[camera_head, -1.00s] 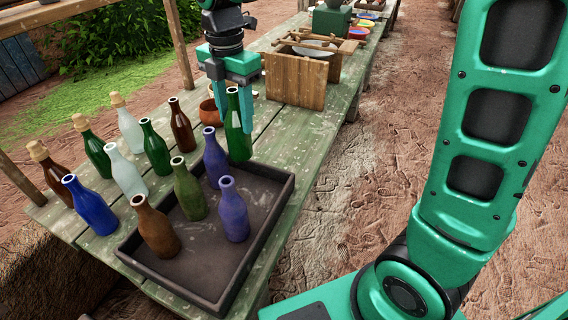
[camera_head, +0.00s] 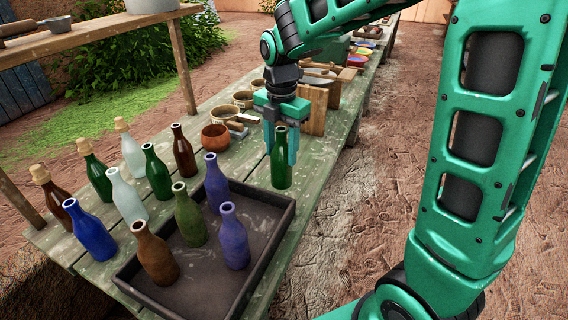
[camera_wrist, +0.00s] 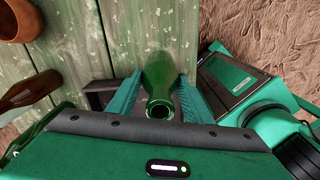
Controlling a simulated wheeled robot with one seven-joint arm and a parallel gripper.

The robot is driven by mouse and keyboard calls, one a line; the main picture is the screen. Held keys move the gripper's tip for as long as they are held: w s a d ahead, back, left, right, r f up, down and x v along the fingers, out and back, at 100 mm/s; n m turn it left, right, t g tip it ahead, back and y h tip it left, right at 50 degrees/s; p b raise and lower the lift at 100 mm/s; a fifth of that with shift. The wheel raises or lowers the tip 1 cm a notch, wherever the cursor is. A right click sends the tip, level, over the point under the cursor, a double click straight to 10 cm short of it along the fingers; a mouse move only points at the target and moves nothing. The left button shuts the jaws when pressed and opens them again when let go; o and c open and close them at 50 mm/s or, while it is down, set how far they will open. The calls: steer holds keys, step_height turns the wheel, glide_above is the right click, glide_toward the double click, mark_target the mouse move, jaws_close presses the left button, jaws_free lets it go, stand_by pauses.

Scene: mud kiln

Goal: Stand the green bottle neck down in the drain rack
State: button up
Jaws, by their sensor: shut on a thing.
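My gripper (camera_head: 281,148) is shut on a green bottle (camera_head: 281,170), one finger on each side of it. The bottle is upright, neck up, beyond the far corner of the dark tray; I cannot tell how high its base is above the table. In the wrist view the bottle (camera_wrist: 159,78) shows between the two fingers, its mouth towards the camera. A wooden slatted piece (camera_head: 314,110) stands behind my gripper, partly hidden by it; I cannot tell whether it is the drain rack.
The dark tray (camera_head: 278,243) holds several upright bottles. More bottles, some corked, stand left of it, including another green one (camera_head: 157,178). A reddish bowl (camera_head: 215,138) and several pots stand left of my gripper. The green table's right edge is close to the held bottle.

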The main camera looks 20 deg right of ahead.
mark_target(286, 162)
steer(key=shift+w+d+f, duration=0.1)
steer(key=shift+d+f, duration=0.35)
steer(key=shift+d, duration=0.2)
steer(key=shift+f, duration=2)
steer(key=shift+f, duration=0.1)
steer(key=o, duration=1.1)
step_height(286, 162, up, 12)
steer(key=shift+r, duration=0.15)
steer(key=shift+d, duration=0.15)
